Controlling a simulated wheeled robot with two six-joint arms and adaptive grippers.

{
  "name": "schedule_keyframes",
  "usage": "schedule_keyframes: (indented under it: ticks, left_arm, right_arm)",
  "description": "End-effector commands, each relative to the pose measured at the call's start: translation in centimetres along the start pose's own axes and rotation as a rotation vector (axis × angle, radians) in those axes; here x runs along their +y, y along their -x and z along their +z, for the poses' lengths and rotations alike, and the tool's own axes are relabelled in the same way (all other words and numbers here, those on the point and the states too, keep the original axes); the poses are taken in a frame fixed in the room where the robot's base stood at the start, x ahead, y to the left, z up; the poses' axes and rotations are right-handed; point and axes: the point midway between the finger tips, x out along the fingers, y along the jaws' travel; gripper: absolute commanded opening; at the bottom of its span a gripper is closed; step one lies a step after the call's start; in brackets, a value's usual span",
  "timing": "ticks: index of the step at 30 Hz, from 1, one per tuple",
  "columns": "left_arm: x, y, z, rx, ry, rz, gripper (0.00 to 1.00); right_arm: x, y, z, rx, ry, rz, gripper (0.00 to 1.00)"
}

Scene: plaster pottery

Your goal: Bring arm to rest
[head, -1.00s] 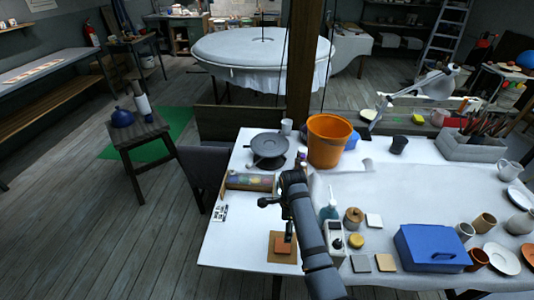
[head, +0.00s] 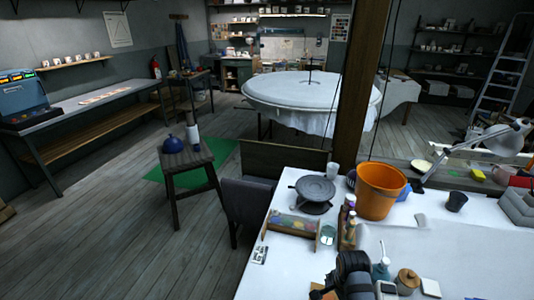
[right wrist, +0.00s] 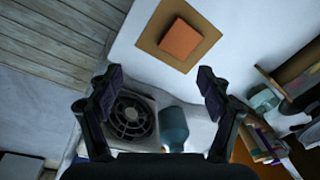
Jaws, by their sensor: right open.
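My right arm (head: 350,275) shows at the bottom edge of the head view, over the front of the white worktable (head: 285,255). My right gripper (right wrist: 157,82) is open in the right wrist view, with its two dark fingers wide apart and nothing between them. Beyond the fingertips, an orange square tile (right wrist: 181,39) lies on a brown board (right wrist: 147,40) on the table. My left gripper is in neither view.
On the table stand an orange bucket (head: 380,190), a dark turntable (head: 315,190), a paint box (head: 291,226), a teal bottle (head: 381,270) and a lidded brown jar (head: 407,280). A stool with a blue pot (head: 173,144) is left. Floor lies open at left.

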Motion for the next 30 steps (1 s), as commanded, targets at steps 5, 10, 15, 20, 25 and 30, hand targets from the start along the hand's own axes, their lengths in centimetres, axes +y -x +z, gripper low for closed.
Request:
schedule_keyframes:
  ticks: [5,10,15,20,25,30]
  left_arm:
    - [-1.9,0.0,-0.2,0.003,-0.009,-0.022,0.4]
    - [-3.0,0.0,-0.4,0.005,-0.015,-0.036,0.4]
    - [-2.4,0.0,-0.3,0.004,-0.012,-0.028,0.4]
    - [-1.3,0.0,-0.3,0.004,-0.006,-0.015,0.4]
    - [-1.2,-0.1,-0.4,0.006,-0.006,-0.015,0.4]
    - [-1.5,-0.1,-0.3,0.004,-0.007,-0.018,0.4]
  right_arm:
    - [4.4,0.7,-0.8,0.049,0.338,-0.037,0.79]
    - [7.7,2.3,-1.1,0.103,0.673,-0.066,0.79]
    - [10.2,4.2,-0.8,0.153,0.969,-0.082,0.79]
    - [12.1,6.0,-0.2,0.194,1.21,-0.092,0.79]
    - [12.8,5.2,0.0,0.21,1.353,-0.09,0.79]
    - [12.5,0.4,-0.4,0.194,1.345,-0.079,0.79]
